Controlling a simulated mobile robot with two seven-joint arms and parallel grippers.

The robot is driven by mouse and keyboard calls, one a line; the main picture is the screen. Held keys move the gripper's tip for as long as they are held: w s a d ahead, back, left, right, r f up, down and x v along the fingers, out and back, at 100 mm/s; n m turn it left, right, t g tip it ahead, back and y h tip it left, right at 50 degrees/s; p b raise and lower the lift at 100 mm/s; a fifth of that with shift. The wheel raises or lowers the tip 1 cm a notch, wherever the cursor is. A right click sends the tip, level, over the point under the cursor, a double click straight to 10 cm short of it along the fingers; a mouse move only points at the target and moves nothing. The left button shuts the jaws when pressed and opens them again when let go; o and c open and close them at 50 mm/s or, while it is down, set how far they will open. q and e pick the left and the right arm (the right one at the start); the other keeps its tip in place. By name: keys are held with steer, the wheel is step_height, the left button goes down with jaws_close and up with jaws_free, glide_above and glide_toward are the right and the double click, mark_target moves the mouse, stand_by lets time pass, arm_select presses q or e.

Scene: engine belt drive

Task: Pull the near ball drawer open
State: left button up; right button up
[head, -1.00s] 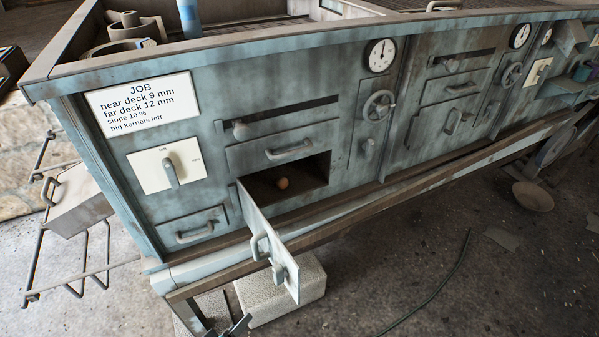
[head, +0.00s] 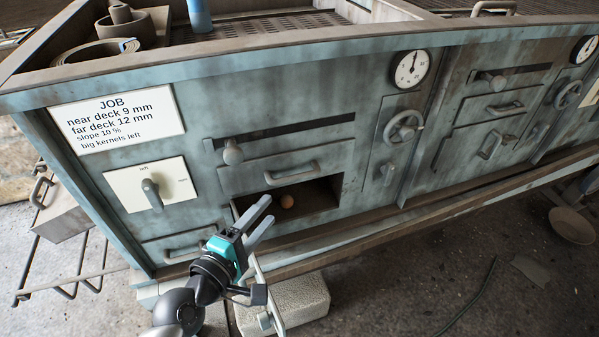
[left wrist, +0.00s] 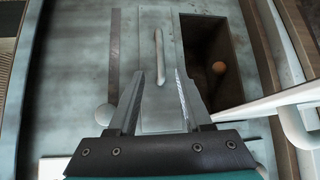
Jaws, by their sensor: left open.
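A closed drawer front (head: 240,179) with a horizontal bar handle (head: 292,173) sits in the blue-grey panel, above an open compartment (head: 325,193). A small orange-brown ball (head: 287,201) lies in that compartment. My left gripper (head: 267,209) is open and empty, in front of the panel below the handle. In the left wrist view, the handle (left wrist: 159,56) lies ahead between the open fingers (left wrist: 160,78), apart from them. The drawer front also shows there (left wrist: 160,115). The pictures do not label which drawer is the ball drawer. My right gripper is not in view.
The compartment's door (left wrist: 265,104) stands swung outward, close to my left gripper, which partly hides it in the head view. A slot knob (head: 233,152) is left of the handle, a handwheel (head: 404,127) right. Another drawer handle (head: 190,252) is lower left.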

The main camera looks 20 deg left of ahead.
mark_target(296, 175)
arm_select(q)
steer(key=b+x, duration=0.1)
steer(key=x, duration=0.6)
steer(key=shift+w, duration=0.4)
steer(key=b+x, duration=0.1)
steer(key=x, duration=0.3)
steer(key=shift+w+d+f, duration=0.1)
steer(key=shift+w+d, duration=0.2)
steer(key=shift+w, duration=0.6)
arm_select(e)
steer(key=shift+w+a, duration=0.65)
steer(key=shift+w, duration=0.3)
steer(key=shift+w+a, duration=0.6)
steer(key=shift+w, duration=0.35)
arm_select(q)
jaws_close()
steer(key=shift+f, duration=0.1)
